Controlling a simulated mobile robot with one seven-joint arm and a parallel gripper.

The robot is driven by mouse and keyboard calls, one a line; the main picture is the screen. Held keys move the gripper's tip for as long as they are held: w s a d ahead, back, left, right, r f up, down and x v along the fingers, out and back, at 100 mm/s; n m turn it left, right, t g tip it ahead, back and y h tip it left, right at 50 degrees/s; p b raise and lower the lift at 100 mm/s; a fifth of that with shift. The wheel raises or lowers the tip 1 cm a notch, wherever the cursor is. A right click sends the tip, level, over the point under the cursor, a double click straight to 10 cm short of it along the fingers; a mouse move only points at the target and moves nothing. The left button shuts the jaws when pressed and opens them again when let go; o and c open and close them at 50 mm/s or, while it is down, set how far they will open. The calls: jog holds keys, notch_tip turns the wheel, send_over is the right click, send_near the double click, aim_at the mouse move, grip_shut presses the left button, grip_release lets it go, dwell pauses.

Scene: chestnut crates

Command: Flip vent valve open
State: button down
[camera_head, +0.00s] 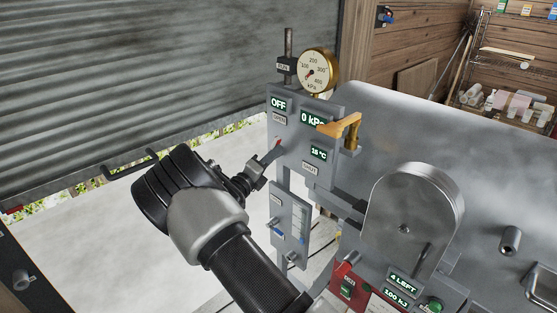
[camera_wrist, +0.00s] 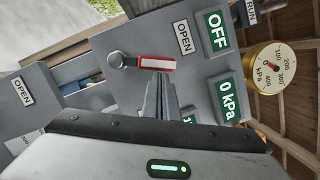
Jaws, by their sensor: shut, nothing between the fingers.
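A small lever with a red-and-white grip and a grey round knob shows on the grey control panel in the wrist view (camera_wrist: 157,63), with an OPEN label beside it. I take it for the vent valve. Its grip points up the panel, towards the OPEN side. In the head view only a bit of red (camera_head: 279,142) shows at my fingertips. My gripper (camera_head: 274,152) is shut and empty. In the wrist view its fingertips (camera_wrist: 159,82) end right by the grip; I cannot tell whether they touch it.
A large grey drum (camera_head: 397,120) stands to the right. A lower panel (camera_head: 289,230) hangs below.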

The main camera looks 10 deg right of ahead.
jog(key=shift+w+a+r+p, duration=0.2)
jog(key=shift+w+a+r, duration=0.2)
jog(key=shift+w, duration=0.2)
jog(key=shift+w+a+r+p, duration=0.2)
jog(key=shift+w+a+r, duration=0.1)
jog(key=shift+w+r, duration=0.25)
jog(key=shift+w+a+r, duration=0.15)
